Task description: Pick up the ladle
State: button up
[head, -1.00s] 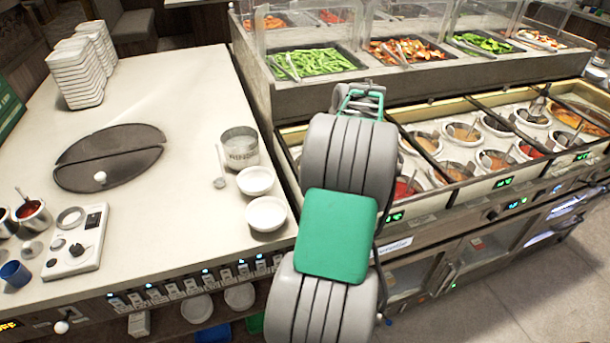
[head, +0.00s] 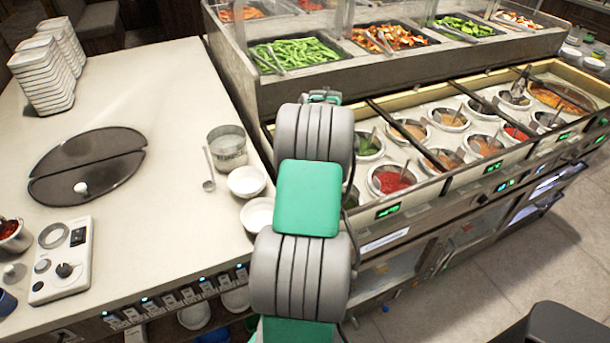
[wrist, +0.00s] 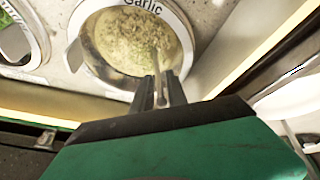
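In the wrist view, a ladle (wrist: 156,62) stands with its thin metal handle rising from a round well of chopped garlic (wrist: 125,42), whose rim is labelled "Garlic". The ladle's bowl is out of sight in the garlic. My gripper (wrist: 160,88) has its two dark fingers close on either side of the handle. Whether they press on it is not clear. In the head view, my arm hides the gripper and this well. Another ladle (head: 208,172) lies on the white counter beside a metal pot (head: 228,148).
Several sauce wells with ladles, such as a red one (head: 392,180), fill the bar right of my arm. A raised food bar (head: 420,65) with glass guards stands behind. White bowls (head: 247,181) sit on the left counter (head: 130,90). A metal ledge (wrist: 262,48) borders the garlic well.

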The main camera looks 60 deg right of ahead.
jog(key=shift+c, duration=0.4)
grip_shut()
jog(key=shift+r, duration=0.1)
